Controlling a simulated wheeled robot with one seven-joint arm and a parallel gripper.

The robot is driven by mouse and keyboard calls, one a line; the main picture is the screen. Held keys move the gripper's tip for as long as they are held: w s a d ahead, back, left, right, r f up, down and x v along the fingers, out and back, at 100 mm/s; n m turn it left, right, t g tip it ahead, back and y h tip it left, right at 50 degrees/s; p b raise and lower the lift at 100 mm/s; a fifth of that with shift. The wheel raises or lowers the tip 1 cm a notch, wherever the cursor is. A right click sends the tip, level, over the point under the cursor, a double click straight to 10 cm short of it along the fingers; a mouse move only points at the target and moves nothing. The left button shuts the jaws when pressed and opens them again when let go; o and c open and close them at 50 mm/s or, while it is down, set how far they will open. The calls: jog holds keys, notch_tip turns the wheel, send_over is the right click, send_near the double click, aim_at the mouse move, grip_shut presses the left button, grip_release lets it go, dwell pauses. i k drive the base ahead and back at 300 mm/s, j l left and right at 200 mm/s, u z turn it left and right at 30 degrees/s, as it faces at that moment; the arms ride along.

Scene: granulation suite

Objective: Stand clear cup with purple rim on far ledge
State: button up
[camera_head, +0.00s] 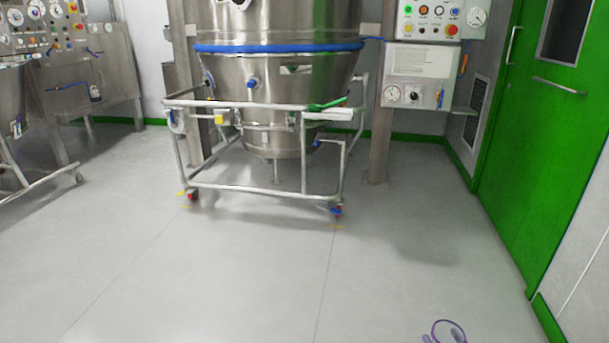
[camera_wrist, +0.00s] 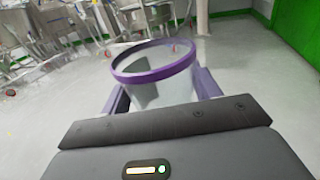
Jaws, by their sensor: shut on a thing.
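The clear cup with a purple rim (camera_wrist: 156,76) is between the fingers of my gripper (camera_wrist: 162,93) in the wrist view. Its open mouth shows, and the floor and equipment show through its wall. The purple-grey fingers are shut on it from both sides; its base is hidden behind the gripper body. In the head view only a purple curve of the cup's rim (camera_head: 447,323) shows at the bottom edge, right of the middle. A narrow grey ledge (camera_head: 463,110) stands out beside the control boxes at the back; I cannot tell whether it is the far ledge.
A large steel vessel (camera_head: 277,70) stands in a wheeled tubular frame (camera_head: 250,189) at the back middle. Control boxes (camera_head: 420,60) hang to its right. A green door (camera_head: 548,130) lines the right side. Other steel equipment (camera_head: 105,75) stands at left. The grey floor (camera_head: 230,270) ahead is clear.

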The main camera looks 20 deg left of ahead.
aim_at(327, 136)
jog(key=i+u, duration=0.35)
jog(key=i+l+u, duration=0.1)
jog(key=i+u, duration=0.25)
jog(key=i+l+u, duration=0.15)
jog(key=u, duration=0.15)
jog(key=i+l+u, duration=0.2)
jog(key=i+l, duration=0.55)
jog(key=i, duration=0.15)
jog(key=i+l+u, duration=0.25)
jog(key=i+l, duration=0.55)
jog(key=l, duration=0.15)
